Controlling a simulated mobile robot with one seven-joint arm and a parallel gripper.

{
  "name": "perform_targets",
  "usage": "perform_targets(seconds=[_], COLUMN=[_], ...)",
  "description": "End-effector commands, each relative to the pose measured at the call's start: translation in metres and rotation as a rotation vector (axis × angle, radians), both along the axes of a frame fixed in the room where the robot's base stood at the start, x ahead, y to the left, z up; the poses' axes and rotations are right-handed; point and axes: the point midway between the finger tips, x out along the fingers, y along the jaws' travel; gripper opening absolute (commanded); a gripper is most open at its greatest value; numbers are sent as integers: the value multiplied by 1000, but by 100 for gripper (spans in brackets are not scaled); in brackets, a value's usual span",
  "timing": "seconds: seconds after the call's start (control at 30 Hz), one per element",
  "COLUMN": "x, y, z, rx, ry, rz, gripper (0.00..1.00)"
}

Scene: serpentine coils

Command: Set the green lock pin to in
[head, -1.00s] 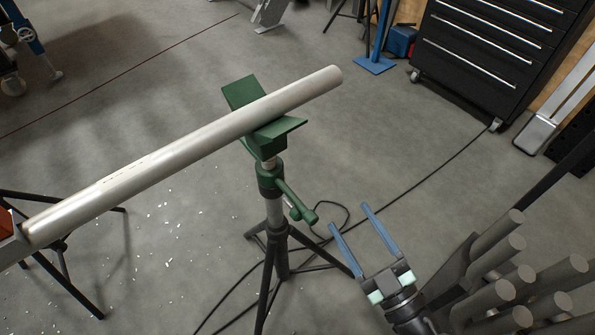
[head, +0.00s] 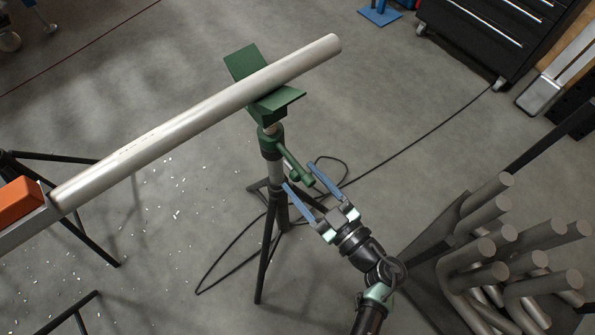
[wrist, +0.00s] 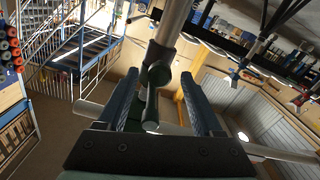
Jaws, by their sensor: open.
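The green lock pin (head: 292,162) sticks out, sloping down to the right, from the green collar (head: 270,143) on the stand's post. Its rounded end shows between my fingers in the wrist view (wrist: 151,112). My gripper (head: 300,177) is open, with its two blue fingers reaching toward the pin's lower end, one on each side in the picture. I cannot tell whether either finger touches it. The stand's green V-shaped head (head: 250,66) carries a long pale pipe (head: 200,118).
Bent grey pipes (head: 500,235) stand in a rack at the right. The stand's dark tripod legs (head: 264,255) spread below my gripper, and a black cable lies on the floor. An orange block (head: 17,203) is at the left. A black tool cabinet (head: 480,35) is at the back right.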

Motion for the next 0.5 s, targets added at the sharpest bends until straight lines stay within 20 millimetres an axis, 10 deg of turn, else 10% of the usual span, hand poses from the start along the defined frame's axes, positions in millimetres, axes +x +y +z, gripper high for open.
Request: perform_targets(seconds=[0.5], x=[20], y=[15], z=[0], rx=[0], ry=[0], rz=[0], gripper=[68])
